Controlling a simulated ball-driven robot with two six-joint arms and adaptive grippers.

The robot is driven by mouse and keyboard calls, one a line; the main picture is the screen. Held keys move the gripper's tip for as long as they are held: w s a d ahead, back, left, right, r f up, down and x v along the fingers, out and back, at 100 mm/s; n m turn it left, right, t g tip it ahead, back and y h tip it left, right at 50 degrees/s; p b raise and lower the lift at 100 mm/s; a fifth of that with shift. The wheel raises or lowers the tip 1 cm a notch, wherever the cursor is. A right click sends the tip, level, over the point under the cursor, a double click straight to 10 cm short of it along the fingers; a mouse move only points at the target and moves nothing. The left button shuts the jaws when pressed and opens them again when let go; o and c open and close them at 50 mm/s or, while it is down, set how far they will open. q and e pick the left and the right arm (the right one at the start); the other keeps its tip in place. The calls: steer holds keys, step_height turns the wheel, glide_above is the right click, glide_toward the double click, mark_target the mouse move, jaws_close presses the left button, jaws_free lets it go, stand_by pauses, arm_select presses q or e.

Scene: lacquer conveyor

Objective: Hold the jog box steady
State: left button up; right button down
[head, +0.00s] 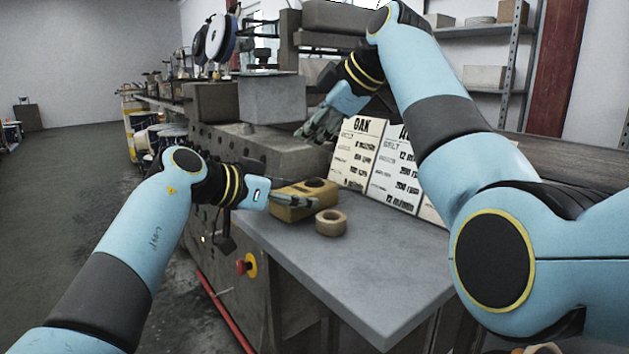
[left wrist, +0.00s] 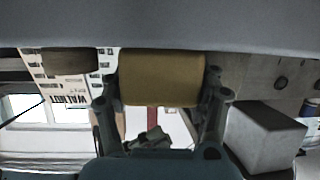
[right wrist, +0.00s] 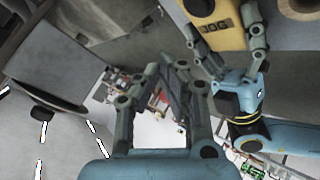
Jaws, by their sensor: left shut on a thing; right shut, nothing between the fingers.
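The jog box (head: 304,196) is a yellow box with a dark round knob on top, lying on the grey tabletop near its left edge. My left gripper (head: 300,201) is shut on it, fingers along its near side. In the left wrist view the yellow box (left wrist: 161,78) sits between the two fingers. In the right wrist view the jog box (right wrist: 222,25) shows the letters JOG, with my left gripper's fingers against it. My right gripper (head: 312,133) is shut and empty, raised beyond the box near the grey machine; its fingers (right wrist: 172,70) also show in its own wrist view.
A tape roll (head: 330,222) lies on the table (head: 385,265) just right of the jog box. White cards with printed settings (head: 378,160) stand behind it. A red stop button (head: 241,267) is on the cabinet's front. The table's front right is clear.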

mark_target(312, 181)
stand_by(0.6)
step_height(312, 181, up, 4)
steer(key=shift+f, duration=0.1)
steer(key=shift+f, duration=0.15)
steer(key=shift+f, duration=4.3)
steer(key=shift+f, duration=0.1)
steer(key=shift+f, duration=0.25)
